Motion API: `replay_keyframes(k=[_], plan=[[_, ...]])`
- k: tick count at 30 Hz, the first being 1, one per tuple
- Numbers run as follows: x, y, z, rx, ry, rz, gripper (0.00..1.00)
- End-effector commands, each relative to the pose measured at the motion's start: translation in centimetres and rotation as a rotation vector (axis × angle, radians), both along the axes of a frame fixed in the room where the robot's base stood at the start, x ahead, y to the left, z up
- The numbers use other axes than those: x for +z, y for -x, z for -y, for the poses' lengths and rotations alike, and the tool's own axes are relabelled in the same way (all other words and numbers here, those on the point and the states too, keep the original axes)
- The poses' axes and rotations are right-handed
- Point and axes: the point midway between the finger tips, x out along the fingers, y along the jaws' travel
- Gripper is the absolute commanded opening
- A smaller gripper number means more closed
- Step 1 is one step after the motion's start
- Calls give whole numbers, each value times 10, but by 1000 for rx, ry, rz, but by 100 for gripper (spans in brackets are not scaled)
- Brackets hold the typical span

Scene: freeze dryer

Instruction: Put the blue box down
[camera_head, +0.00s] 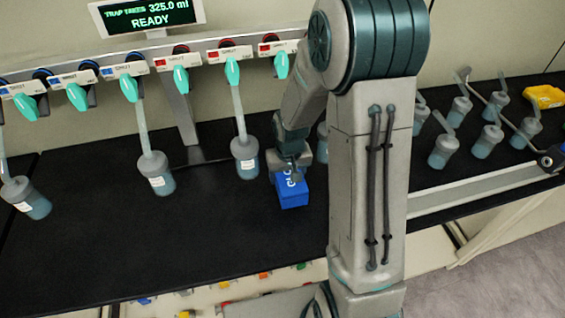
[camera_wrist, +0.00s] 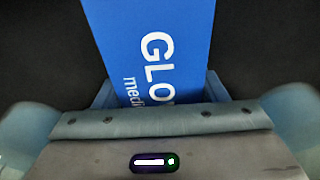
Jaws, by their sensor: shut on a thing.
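A blue box (camera_head: 291,190) with white lettering is at the black bench top, below the manifold and left of my upright arm link. My gripper (camera_head: 290,163) is above it, pointing down, with its fingers at the box's top end. In the wrist view the blue box (camera_wrist: 150,45) lies between the two fingers of my gripper (camera_wrist: 158,92), and the lettering reads "GLO" and "medi". The gripper is shut on the box. The box's underside is hidden, so I cannot tell whether it touches the bench.
The black bench top (camera_head: 110,235) is clear to the left and front of the box. A flask (camera_head: 245,157) hangs close on its left, with another flask (camera_head: 156,174) beyond. A display (camera_head: 147,15) reads "READY".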

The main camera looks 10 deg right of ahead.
Motion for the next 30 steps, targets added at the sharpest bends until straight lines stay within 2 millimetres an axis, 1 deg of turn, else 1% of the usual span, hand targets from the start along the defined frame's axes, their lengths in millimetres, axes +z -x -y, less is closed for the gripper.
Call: replay_keyframes(k=[1,3,6,9,14,18,21,24,30], plan=[[3,-13,0,1,0,0,39],[3,-28,0,0,0,-1,39],[2,-44,0,0,0,-1,39],[1,-53,0,-1,0,-1,39],[-6,-56,0,-1,0,-3,39],[-22,-55,0,-1,0,-4,39],[-31,-56,0,0,1,-3,39],[-34,-56,0,0,1,0,39],[-35,-56,0,0,0,0,39]])
